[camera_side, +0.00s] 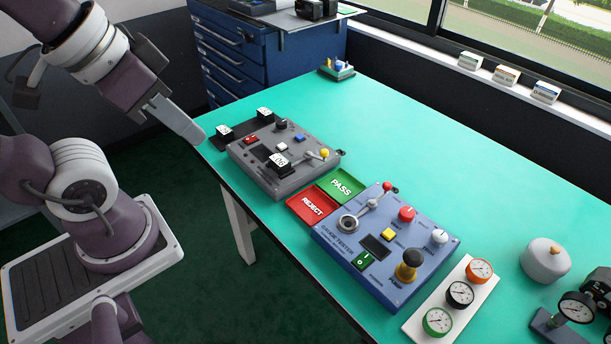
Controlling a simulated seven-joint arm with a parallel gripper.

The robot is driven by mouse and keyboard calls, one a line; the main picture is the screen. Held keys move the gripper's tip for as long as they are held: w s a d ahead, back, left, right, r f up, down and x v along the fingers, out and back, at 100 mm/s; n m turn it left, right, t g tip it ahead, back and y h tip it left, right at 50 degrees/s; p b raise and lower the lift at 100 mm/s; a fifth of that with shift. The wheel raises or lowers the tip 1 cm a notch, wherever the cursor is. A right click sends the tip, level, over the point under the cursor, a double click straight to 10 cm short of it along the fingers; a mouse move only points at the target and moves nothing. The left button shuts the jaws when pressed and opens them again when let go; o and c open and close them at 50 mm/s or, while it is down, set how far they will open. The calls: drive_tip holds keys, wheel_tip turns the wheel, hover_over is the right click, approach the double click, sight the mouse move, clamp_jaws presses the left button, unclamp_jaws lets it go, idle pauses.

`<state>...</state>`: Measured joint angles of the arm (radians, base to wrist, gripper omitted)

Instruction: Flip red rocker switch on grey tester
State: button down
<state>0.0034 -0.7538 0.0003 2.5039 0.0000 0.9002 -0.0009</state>
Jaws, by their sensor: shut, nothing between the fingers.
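The grey tester (268,182) sits on the green table near its left edge. It carries a red rocker switch (251,139) at its upper left corner, white and blue buttons, a black knob and a yellow-tipped lever (323,154). Which way the rocker is tipped is too small to tell. My gripper (198,137) is shut and empty. It is in the air to the left of the grey tester, apart from the rocker switch, with its fingers pointing down and right.
A blue gauge tester (330,234) stands to the right, with green PASS (347,183) and red REJECT (305,205) trays between the testers. Gauges on a white plate (411,330) lie at the front right. The table's middle back (430,140) is clear.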

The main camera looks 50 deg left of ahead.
drive_tip(key=w+a+r+n+g, duration=0.1)
drive_tip(key=w+a+r+n, duration=0.15)
drive_tip(key=w, duration=0.35)
drive_tip(key=n+g, duration=0.5)
drive_tip(key=n, duration=1.1)
hover_over(254, 136)
wheel_tip(254, 136, down, 18)
drive_tip(key=shift+a+m, duration=0.1)
drive_tip(key=shift+m, duration=0.15)
wheel_tip(254, 136, down, 14)
drive_tip(key=shift+f, duration=0.1)
drive_tip(key=shift+f, duration=0.1)
